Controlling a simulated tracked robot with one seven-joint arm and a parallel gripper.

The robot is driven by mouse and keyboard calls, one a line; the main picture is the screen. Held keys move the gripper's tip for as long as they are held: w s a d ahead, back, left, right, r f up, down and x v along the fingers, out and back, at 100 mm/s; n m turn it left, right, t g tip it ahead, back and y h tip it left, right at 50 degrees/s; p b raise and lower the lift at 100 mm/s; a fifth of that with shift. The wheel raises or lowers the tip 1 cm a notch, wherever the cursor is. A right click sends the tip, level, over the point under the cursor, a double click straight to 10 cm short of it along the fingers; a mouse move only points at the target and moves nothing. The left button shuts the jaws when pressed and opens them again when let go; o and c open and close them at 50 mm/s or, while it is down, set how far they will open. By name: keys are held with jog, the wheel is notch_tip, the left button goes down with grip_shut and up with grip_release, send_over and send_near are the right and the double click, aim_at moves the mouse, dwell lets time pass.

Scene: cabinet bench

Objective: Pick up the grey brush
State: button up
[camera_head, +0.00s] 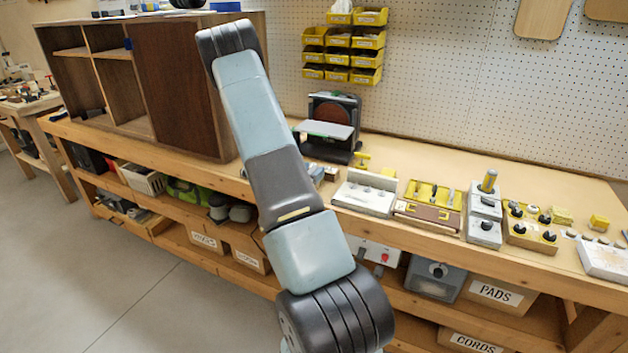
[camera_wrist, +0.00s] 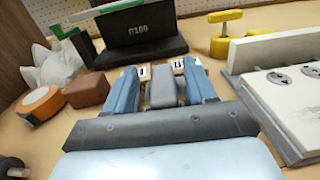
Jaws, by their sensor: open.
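In the wrist view, my gripper (camera_wrist: 162,76) shows two blue fingers, spread apart and pointing away over the bench. A grey, block-like thing (camera_wrist: 161,90) shows between the fingers, with gaps on both sides; it may be the grey brush, but its bristles do not show. The fingers do not visibly close on it. In the head view, my arm crosses the middle of the bench, and I cannot make out the gripper or the brush there.
In the wrist view, a brown block (camera_wrist: 87,90) and an orange tape roll (camera_wrist: 40,104) lie left. A white-topped box (camera_wrist: 295,100) stands close on the right. A dark machine (camera_wrist: 140,35) stands behind. In the head view, a brown cabinet (camera_head: 180,90) stands at the bench's left.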

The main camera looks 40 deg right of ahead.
jog(key=shift+c, duration=0.2)
grip_shut()
jog(key=shift+r, duration=0.15)
